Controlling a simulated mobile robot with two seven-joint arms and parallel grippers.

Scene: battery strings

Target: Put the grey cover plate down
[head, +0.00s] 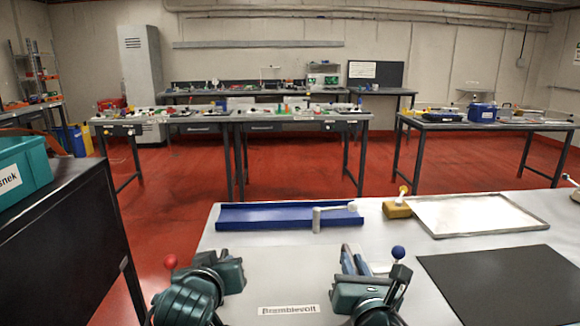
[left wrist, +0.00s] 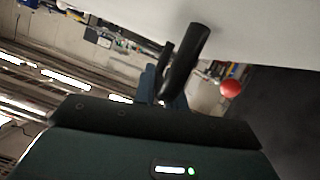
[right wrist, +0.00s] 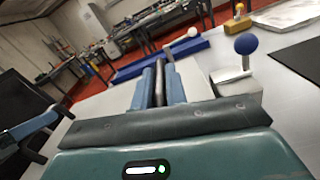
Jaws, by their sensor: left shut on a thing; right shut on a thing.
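The grey cover plate (head: 285,275) lies between my two grippers in the head view, with a label (head: 289,310) reading roughly "Bramblevolt". My left gripper (head: 222,262) is shut at its left side; the left wrist view shows a black handle (left wrist: 185,62) at the fingers, and the plate's pale face (left wrist: 260,30). My right gripper (head: 354,264) is shut at the right side, with the fingers (right wrist: 158,85) closed on a dark piece. A red knob (head: 170,261) and a blue knob (head: 398,252) show beside the grippers. Whether the plate touches the table below is unclear.
On the pale table (head: 390,235) are a blue tray (head: 265,217), a white-knobbed metal piece (head: 317,220), a yellow block (head: 397,208), a silver-rimmed tray (head: 430,232) and a black mat (head: 500,280). A black cabinet (head: 60,240) with a teal bin (head: 25,175) stands left.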

